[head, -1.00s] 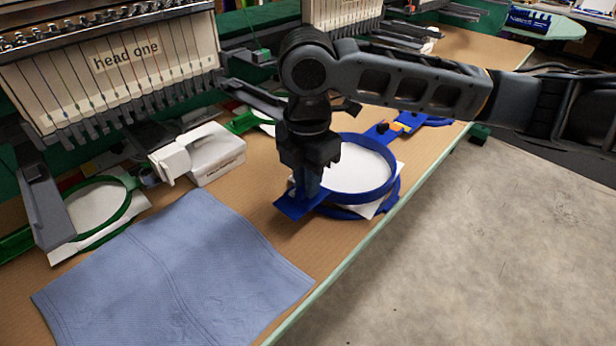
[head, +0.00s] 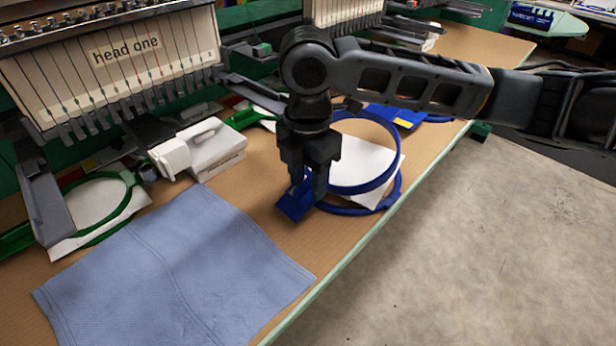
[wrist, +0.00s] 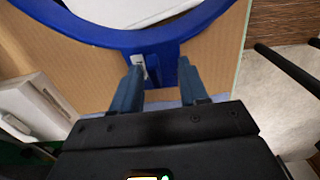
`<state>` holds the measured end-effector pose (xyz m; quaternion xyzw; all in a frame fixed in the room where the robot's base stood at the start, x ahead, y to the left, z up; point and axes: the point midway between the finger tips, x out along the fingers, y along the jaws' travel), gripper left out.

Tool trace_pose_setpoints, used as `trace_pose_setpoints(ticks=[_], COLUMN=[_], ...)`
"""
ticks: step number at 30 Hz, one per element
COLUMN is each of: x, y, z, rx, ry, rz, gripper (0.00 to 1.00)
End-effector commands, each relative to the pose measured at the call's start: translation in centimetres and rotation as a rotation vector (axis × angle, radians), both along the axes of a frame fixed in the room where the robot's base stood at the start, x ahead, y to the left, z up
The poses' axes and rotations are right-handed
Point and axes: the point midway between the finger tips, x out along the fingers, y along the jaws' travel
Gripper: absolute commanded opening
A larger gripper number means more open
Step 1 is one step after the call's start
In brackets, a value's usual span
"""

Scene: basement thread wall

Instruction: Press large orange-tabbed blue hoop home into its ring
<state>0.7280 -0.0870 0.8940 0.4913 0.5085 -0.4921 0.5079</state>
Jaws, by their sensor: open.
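The large blue hoop (head: 388,180) is tilted, its far side raised above the lower blue ring (head: 352,211) on the table. White backing (head: 384,163) lies between them. A blue tab (head: 290,207) juts from the hoop's near left side, under my gripper (head: 306,196). In the wrist view, the hoop (wrist: 165,37) arcs across the top and its tab (wrist: 170,66) lies between the two fingers of my gripper (wrist: 158,88). The fingers are open; finger contact with the tab is unclear. A yellow-orange patch (head: 405,124) shows on blue behind the hoop; what it belongs to is unclear.
A folded light-blue cloth (head: 175,275) lies at the front left. A white box-like device (head: 203,150) and a green hoop (head: 128,190) stand near the machine, head one (head: 125,55). The table's right edge (head: 365,235) is close to the ring.

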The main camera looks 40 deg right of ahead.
Motion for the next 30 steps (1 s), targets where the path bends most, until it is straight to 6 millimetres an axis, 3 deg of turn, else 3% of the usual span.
trace_pose_setpoints(ticks=[7,19,30], x=[0.1,0.1,0.0], y=[0.0,0.0,0.1], z=[1.0,6.9,7.8], rx=[-0.001,-0.001,0.002], ry=[-0.002,-0.002,-0.001], rz=[0.001,0.001,0.000], gripper=[0.44,0.44,0.44])
